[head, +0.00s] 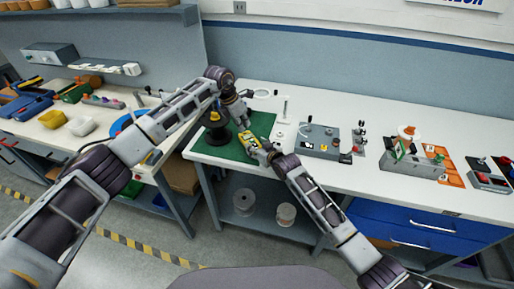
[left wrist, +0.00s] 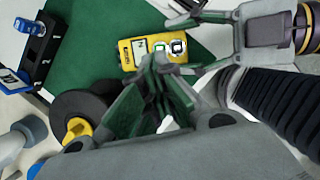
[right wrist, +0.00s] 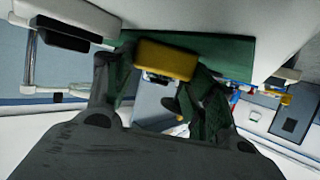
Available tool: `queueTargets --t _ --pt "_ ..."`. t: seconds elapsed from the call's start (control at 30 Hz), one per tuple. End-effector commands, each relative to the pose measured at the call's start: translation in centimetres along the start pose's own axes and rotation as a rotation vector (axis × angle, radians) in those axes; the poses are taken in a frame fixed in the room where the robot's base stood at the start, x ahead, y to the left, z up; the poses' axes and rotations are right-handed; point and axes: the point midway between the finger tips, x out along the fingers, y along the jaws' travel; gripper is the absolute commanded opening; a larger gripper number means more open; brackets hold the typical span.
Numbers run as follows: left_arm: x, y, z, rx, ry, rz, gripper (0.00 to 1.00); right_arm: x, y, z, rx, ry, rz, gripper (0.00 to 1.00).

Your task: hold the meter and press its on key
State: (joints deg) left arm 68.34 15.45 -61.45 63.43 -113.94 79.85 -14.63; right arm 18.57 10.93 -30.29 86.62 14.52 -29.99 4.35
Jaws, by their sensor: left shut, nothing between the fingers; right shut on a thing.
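The yellow meter (head: 249,138) is above the green mat (head: 222,151) on the bench. In the left wrist view the meter (left wrist: 137,47) shows its display and keys face up. My right gripper (head: 263,152) is shut on the meter's right end. In the right wrist view the meter (right wrist: 167,60) sits between the fingers. My left gripper (head: 243,122) is shut and empty, its fingertips close to the meter's keys. In the left wrist view those fingertips (left wrist: 159,62) overlap the meter's lower edge; I cannot tell whether they touch it. Which key is the on key is not legible.
A black spool with a yellow centre (left wrist: 82,118) stands on the mat beside my left gripper. A grey box device (head: 318,141) stands right of the mat. Further right is a grey fixture with orange trays (head: 440,165).

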Motion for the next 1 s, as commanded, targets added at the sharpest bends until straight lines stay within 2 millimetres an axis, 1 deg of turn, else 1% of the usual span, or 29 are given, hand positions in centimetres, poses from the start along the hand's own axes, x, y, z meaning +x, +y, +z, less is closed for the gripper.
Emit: queueTargets --t 0.47,0.63,0.77,0.93,1.0 --pt "0.0 0.0 0.0 0.0 0.0 0.0 0.0 0.0 0.0 0.1 0.0 -0.001 0.0 0.2" --pt "0.4 -0.1 -0.3 -0.002 0.004 -0.005 0.0 0.0 0.0 0.1 0.0 -0.001 0.0 0.2" --pt "1.3 -0.1 -1.2 -0.012 0.016 -0.014 0.0 0.0 0.0 0.1 0.0 -0.001 0.0 0.2" --pt "3.0 0.2 -3.5 -0.036 0.038 -0.031 0.0 0.0 0.0 0.1 0.0 -0.001 0.0 0.2" --pt "3.6 -0.1 -4.5 -0.036 0.043 -0.038 0.0 0.0 0.0 0.1 0.0 -0.001 0.0 0.2"
